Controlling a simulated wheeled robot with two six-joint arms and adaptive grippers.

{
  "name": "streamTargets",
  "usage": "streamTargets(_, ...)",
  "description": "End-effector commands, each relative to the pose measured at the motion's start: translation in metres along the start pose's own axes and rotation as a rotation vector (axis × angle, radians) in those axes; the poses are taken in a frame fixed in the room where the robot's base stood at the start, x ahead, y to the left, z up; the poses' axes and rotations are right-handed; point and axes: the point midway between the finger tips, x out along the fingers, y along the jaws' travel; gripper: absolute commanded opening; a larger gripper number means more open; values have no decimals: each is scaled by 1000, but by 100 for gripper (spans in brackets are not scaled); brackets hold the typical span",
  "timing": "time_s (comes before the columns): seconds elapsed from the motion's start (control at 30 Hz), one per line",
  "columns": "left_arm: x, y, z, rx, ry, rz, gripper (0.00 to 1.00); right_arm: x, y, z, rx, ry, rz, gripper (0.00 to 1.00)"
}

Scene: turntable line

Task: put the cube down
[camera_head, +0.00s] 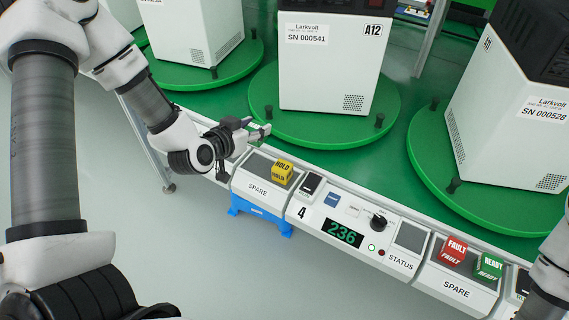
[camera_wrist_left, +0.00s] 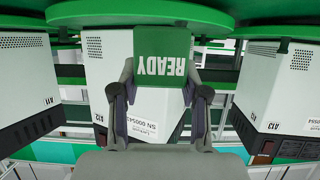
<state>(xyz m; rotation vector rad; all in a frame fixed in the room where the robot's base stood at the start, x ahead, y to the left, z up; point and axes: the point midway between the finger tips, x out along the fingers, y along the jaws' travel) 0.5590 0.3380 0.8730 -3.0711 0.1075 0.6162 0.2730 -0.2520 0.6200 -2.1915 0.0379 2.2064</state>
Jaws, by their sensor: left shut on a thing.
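My left gripper (camera_head: 252,133) is shut on a green READY cube (camera_wrist_left: 162,52), which fills the space between its fingers in the left wrist view. In the head view the gripper is at the back left of the left SPARE tray (camera_head: 256,190), and the held cube is mostly hidden. A yellow HOLD cube (camera_head: 283,172) sits on that tray. The STATUS pad (camera_head: 411,236) is bare. A red FAULT cube (camera_head: 453,250) and another green READY cube (camera_head: 488,266) sit on the right SPARE tray (camera_head: 457,291). My right gripper is out of view.
A console with a 236 display (camera_head: 343,233) and a black knob (camera_head: 378,221) lies between the trays. White machines (camera_head: 330,75) stand on green turntables (camera_head: 270,115) behind it. A blue bracket (camera_head: 260,213) is under the left tray.

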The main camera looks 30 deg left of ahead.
Motion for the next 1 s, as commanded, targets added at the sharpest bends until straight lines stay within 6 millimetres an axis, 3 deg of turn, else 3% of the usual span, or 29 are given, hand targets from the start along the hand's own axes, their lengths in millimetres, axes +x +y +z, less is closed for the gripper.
streamTargets(0.07,0,-1,3,5,0,15,9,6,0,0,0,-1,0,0)
streamTargets(0.53,32,-2,83,11,-7,18,9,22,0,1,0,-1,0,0)
streamTargets(0.93,36,-2,93,8,-3,18,9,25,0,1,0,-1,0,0)
streamTargets(0.97,36,-2,92,8,-3,18,52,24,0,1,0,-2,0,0)
streamTargets(1.0,36,-2,91,8,-3,18,66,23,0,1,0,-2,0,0)
